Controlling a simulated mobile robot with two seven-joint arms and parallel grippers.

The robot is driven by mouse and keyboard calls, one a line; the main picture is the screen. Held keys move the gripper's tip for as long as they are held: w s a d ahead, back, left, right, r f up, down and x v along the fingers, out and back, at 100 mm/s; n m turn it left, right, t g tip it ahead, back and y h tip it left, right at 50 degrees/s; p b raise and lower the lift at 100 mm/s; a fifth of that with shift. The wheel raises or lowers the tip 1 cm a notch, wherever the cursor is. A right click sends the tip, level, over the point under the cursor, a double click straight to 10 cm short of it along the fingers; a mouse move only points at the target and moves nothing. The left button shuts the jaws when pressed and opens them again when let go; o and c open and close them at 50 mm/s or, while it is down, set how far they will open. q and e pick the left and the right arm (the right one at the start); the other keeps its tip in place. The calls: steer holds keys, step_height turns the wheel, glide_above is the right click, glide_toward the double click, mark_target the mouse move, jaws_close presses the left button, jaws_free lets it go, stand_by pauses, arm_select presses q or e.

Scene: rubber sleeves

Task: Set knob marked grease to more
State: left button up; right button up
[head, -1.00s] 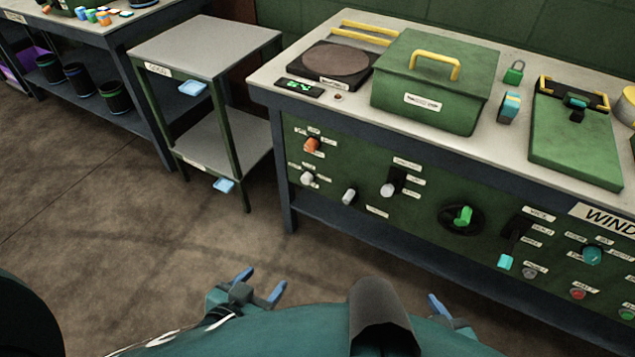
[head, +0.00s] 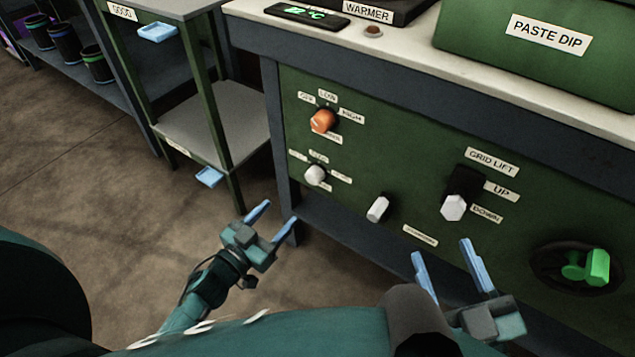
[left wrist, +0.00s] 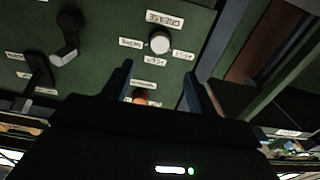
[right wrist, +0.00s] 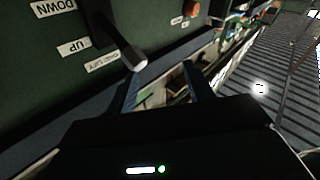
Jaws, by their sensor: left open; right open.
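The grease knob (head: 316,175) is a small round white knob on the green front panel, below an orange knob. It also shows in the left wrist view (left wrist: 160,40) beside a label reading GREASE, with smaller labels around it that are too blurred to read surely. My left gripper (head: 275,220) is open and empty, below and left of the knob and apart from it. In the left wrist view the knob lies beyond the gap between its fingertips (left wrist: 158,72). My right gripper (head: 443,253) is open and empty, below the grid lift lever (head: 455,207).
The orange knob (head: 323,121) is above the grease knob. A white-tipped lever (head: 378,209) is to its right, then a green handle (head: 588,267). A shelf stand (head: 205,135) is left of the bench. Floor between is free.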

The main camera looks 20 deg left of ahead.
mark_target(311, 180)
arm_select(q)
steer(key=b+x, duration=0.3)
steer(key=x, duration=0.8)
steer(key=shift+w+f, duration=0.1)
steer(key=shift+w, duration=0.15)
steer(key=shift+w+d, duration=0.25)
steer(key=shift+w, duration=0.25)
arm_select(e)
steer(key=shift+w+a+r+m+y, duration=0.1)
steer(key=shift+a+r+m+y, duration=0.05)
steer(key=shift+a+m+y, duration=0.2)
arm_select(q)
steer(key=shift+c, duration=0.5)
steer(key=c, duration=0.9)
